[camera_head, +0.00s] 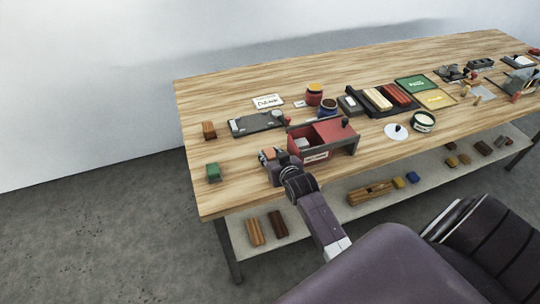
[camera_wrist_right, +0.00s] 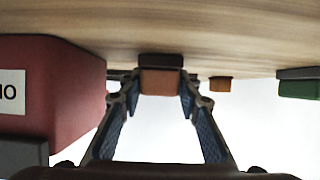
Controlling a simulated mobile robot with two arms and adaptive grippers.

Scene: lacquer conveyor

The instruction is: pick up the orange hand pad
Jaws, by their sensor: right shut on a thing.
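The orange hand pad (camera_head: 269,153) is a small block at the tabletop's near left part, just left of the red box. In the right wrist view it shows as an orange-brown block (camera_wrist_right: 160,83) with a dark layer (camera_wrist_right: 160,61) on the table side. My right gripper (camera_head: 269,158) is shut on it, with one finger on each side in the wrist view. Whether the pad touches the tabletop or hangs just above it, I cannot tell. My left gripper is not in view.
The red box (camera_head: 309,154) stands close beside the gripper; its wall (camera_wrist_right: 65,85) fills the wrist view's left. A green block (camera_head: 213,172) and a brown block (camera_head: 209,130) sit to the left. A dark flat device (camera_head: 257,123) lies behind. The table's near left corner is clear.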

